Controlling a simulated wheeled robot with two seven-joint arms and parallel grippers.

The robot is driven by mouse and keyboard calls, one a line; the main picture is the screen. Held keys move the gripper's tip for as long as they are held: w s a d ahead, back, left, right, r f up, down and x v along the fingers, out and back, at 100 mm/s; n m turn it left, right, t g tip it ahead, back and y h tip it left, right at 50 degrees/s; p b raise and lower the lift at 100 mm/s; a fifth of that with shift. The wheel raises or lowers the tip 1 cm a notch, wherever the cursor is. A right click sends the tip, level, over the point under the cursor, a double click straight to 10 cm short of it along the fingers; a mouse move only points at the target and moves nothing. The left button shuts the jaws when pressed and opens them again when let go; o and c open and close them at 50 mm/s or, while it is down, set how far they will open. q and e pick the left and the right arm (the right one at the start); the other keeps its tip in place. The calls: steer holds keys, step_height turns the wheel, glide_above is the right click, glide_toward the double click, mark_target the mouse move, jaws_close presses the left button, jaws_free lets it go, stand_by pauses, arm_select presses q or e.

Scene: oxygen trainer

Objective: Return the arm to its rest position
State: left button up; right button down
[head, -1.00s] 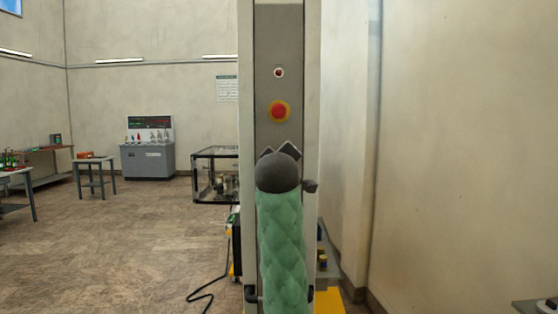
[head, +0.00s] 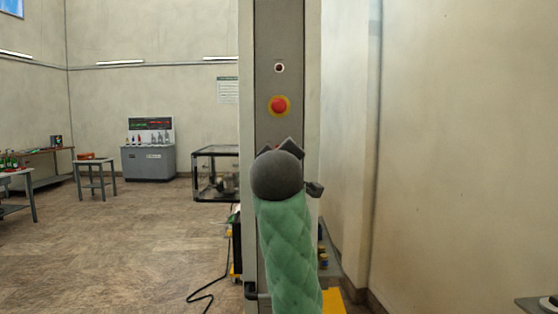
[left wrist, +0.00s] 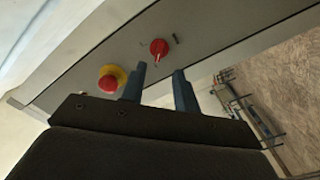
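My left arm, with a green quilted sleeve and a dark round joint, rises in front of a tall grey panel (head: 279,30) in the head view. My left gripper (head: 290,148) is mostly hidden behind the joint, below the red emergency stop (head: 279,106) with its yellow ring. In the left wrist view the two fingers of the left gripper (left wrist: 160,70) are apart with nothing between them. The emergency stop (left wrist: 108,82) and a smaller red knob (left wrist: 158,47) lie beyond them on the panel, apart from the fingers as far as I can tell. My right gripper is not in view.
A wall stands to the right of the panel. Open tiled floor (head: 140,240) lies to the left, with a black cable (head: 203,297) near the panel's foot. A glass case (head: 214,172), a grey console (head: 148,162) and small tables (head: 94,163) stand farther back.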

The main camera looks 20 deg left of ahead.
arm_select(q)
steer(key=s+d+f+m+h, duration=0.25)
steer(key=d+m+h, duration=0.3)
steer(key=m, duration=0.45)
steer(key=s+d+f+m+g+h, duration=0.1)
steer(key=s+f+g, duration=0.15)
steer(key=f, duration=1.05)
steer(key=s+d+f+m+g, duration=0.1)
steer(key=s+f+m+g, duration=0.15)
steer(key=f, duration=1.05)
steer(key=s+d+f+m+g+h, duration=0.1)
steer(key=s+f+g, duration=0.15)
steer(key=f, duration=1.05)
steer(key=s+a+f+g, duration=0.1)
steer(key=s+f+g, duration=0.6)
steer(key=s+f, duration=2.4)
steer(key=shift+s+a+g+y+p, duration=0.25)
steer(key=shift+s+g+y+p, duration=0.15)
steer(key=shift+s, duration=0.3)
